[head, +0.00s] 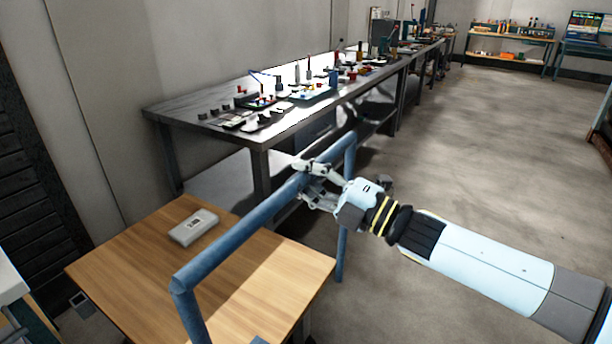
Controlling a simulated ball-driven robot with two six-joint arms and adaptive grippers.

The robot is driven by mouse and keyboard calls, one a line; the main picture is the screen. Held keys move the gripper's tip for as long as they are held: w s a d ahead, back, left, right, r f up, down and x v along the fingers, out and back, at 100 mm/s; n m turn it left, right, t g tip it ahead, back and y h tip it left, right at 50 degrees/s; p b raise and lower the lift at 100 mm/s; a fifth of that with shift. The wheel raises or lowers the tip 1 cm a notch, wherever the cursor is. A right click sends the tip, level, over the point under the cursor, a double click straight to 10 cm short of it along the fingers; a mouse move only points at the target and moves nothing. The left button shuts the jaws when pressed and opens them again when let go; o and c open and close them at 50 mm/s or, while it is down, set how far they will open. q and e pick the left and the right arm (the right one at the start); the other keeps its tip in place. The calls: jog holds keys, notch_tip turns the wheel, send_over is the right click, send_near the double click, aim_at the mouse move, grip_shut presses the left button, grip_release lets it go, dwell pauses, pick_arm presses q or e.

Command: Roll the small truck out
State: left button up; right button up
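The small truck has a flat wooden deck (125,265) and a blue tubular push handle (235,238) that rises over its near right side. My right gripper (303,180) is at the far part of the handle's top bar. Its fingers lie on either side of the bar, one above and one below. I cannot tell whether they press on it. The truck's wheels are hidden. My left gripper is out of view.
A long metal workbench (185,120) with tools and small parts stands along the wall, just beyond the truck. A pale-topped table (10,283) is close at the left edge. Open concrete floor (500,170) lies to the right.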

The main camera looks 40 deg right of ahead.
grip_shut()
jog(key=shift+s+f, duration=0.1)
jog(key=shift+f, duration=0.15)
dwell(0.6)
jog(key=shift+w+a, duration=0.15)
jog(key=shift+w, duration=0.3)
dwell(1.0)
